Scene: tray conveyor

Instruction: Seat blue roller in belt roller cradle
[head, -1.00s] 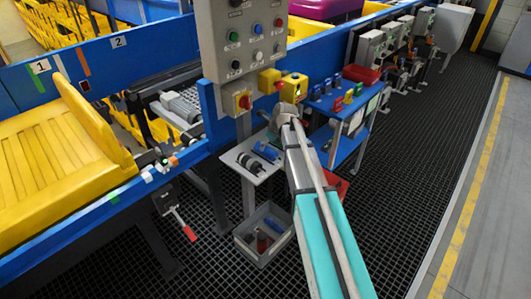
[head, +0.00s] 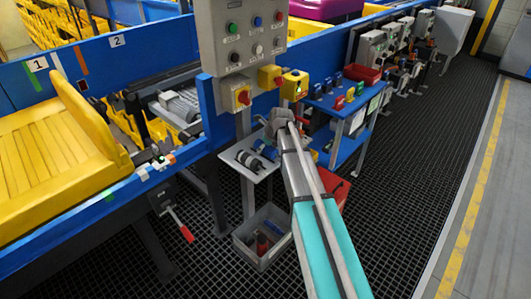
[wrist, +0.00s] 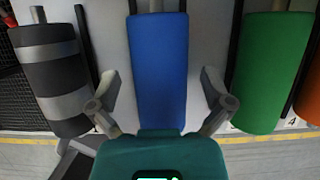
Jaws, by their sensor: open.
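The blue roller (wrist: 160,72) lies on a pale surface in the middle of the wrist view, between the fingers of my gripper (wrist: 158,88). The fingers are spread wide, with a gap on each side of the roller. In the head view my gripper (head: 279,122) is over the white side shelf (head: 240,153), and the arm hides part of the shelf. A blue roller (head: 266,149) shows there beside a black one. I cannot make out the belt roller cradle for certain.
A black roller with grey bands (wrist: 48,78) lies left of the blue one, and a green roller (wrist: 268,72) and an orange roller (wrist: 308,85) lie right. A control box (head: 240,40) stands above the shelf. A grey bin (head: 262,236) sits below on the grating.

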